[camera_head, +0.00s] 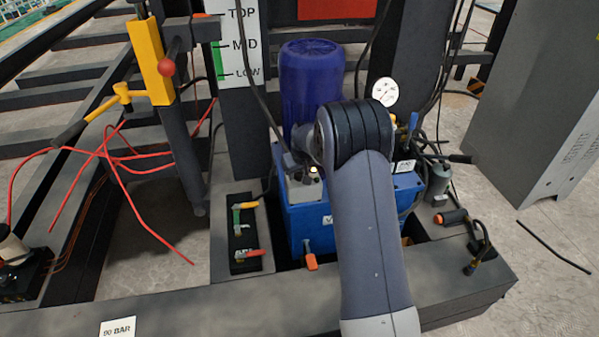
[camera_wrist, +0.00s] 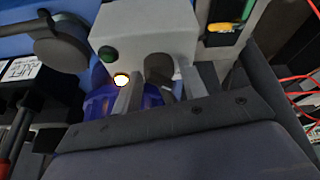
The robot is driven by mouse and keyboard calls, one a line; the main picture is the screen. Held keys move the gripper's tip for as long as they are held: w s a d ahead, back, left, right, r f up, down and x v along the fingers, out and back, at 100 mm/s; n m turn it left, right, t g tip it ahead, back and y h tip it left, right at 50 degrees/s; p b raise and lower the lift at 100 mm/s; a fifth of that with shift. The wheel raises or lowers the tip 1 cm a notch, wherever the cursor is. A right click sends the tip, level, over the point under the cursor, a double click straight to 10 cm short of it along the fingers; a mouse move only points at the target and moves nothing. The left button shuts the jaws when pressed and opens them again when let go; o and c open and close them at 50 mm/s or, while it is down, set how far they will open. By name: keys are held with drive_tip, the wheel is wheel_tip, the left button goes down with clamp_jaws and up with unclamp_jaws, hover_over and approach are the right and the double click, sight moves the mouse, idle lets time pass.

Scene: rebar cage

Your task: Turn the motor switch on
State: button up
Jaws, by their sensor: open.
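A light grey switch box (camera_wrist: 150,32) fills the upper middle of the wrist view. It carries a green button (camera_wrist: 108,54), a glowing pale lamp (camera_wrist: 122,80) and a dark rounded switch knob (camera_wrist: 160,68). My gripper (camera_wrist: 166,86) is open, with one finger on each side of the knob; I cannot tell whether they touch it. In the head view the switch box (camera_head: 303,186) sits on the blue power unit (camera_head: 300,222), below the blue motor (camera_head: 312,85), partly hidden by my arm. My gripper is mostly hidden there.
A round pressure gauge (camera_head: 385,92) stands right of my arm. Valve handles with red and green levers (camera_head: 246,228) are at the left. A yellow lever post (camera_head: 150,62) and red hoses (camera_head: 120,165) lie farther left. A grey cabinet (camera_head: 535,100) stands at the right.

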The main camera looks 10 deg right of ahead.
drive_tip(key=c, duration=0.7)
drive_tip(key=shift+m, duration=0.4)
drive_tip(key=m+h, duration=0.1)
drive_tip(key=m, duration=0.1)
drive_tip(key=shift+a+m, duration=0.15)
drive_tip(key=shift+m, duration=0.15)
drive_tip(key=m+h+b, duration=0.1)
drive_tip(key=m, duration=0.2)
drive_tip(key=shift+a+f+m+g+h, duration=0.1)
drive_tip(key=shift+m+g+h, duration=0.3)
drive_tip(key=m, duration=0.2)
drive_tip(key=m+g+h, duration=0.1)
drive_tip(key=m, duration=0.2)
drive_tip(key=shift+w+g, duration=0.2)
drive_tip(key=shift+g, duration=0.1)
drive_tip(key=m+g, duration=0.1)
drive_tip(key=m, duration=0.1)
drive_tip(key=m+g+h+p, duration=0.1)
drive_tip(key=m, duration=0.2)
drive_tip(key=shift+w, duration=0.1)
drive_tip(key=shift+a+m, duration=0.1)
drive_tip(key=shift+m, duration=0.4)
